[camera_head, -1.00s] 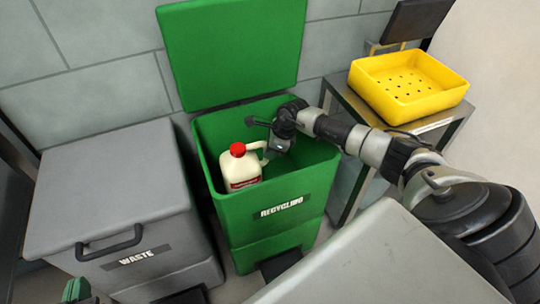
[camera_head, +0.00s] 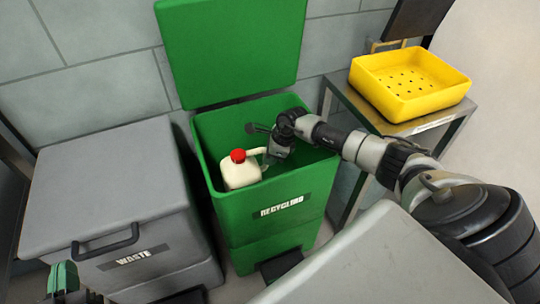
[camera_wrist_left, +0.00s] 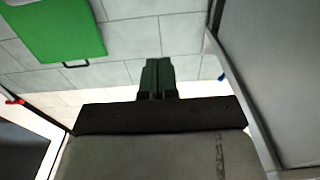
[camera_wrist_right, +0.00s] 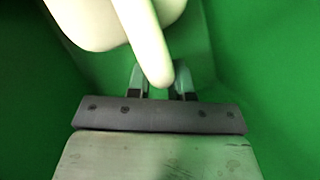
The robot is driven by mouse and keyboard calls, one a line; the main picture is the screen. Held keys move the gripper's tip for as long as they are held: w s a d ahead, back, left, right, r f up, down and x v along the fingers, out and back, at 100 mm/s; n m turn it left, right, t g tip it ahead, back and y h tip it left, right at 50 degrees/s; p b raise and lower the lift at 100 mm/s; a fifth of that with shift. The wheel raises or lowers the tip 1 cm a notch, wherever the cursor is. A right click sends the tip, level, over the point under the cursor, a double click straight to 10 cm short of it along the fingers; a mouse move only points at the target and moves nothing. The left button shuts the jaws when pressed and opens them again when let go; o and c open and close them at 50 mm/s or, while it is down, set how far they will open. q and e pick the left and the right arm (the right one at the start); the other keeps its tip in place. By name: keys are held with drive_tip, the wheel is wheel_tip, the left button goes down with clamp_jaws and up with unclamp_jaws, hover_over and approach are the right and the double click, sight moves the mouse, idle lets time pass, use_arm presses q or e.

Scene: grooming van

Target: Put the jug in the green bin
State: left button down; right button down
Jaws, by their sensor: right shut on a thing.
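The jug (camera_head: 241,173) is cream-white with a red cap and sits within the mouth of the open green bin (camera_head: 268,232), which is labelled RECYCLING. The bin's front wall hides the lower part of the jug. My right gripper (camera_head: 270,157) reaches into the bin and is shut on the jug's handle, right of its body. In the right wrist view the handle (camera_wrist_right: 150,45) runs down between the fingers (camera_wrist_right: 160,80), with green walls around. My left gripper (camera_wrist_left: 157,75) is empty with its fingers together; it also shows at the lower left of the head view (camera_head: 62,278).
The bin's green lid (camera_head: 232,50) stands raised behind it. A grey WASTE bin (camera_head: 110,190) with a closed lid is on the left. A yellow perforated tray (camera_head: 410,83) sits on a metal stand at right. A grey surface (camera_head: 385,265) is in front.

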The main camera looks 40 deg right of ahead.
use_arm(q)
drive_tip(key=shift+d+r+t, duration=0.1)
drive_tip(key=shift+r+t, duration=0.5)
use_arm(e)
drive_tip(key=shift+f, duration=0.25)
drive_tip(key=c, duration=1)
unclamp_jaws()
drive_tip(key=shift+r, duration=0.1)
use_arm(q)
drive_tip(key=s+a+f+g+y+p, duration=0.3)
drive_tip(key=s+f+g, duration=0.4)
drive_tip(key=f+g, duration=0.4)
drive_tip(key=shift+s+a+n+p, duration=0.25)
drive_tip(key=shift+a+n+p, duration=0.05)
drive_tip(key=shift+a+p, duration=0.25)
use_arm(e)
drive_tip(key=v, duration=1.2)
drive_tip(key=shift+r, duration=0.4)
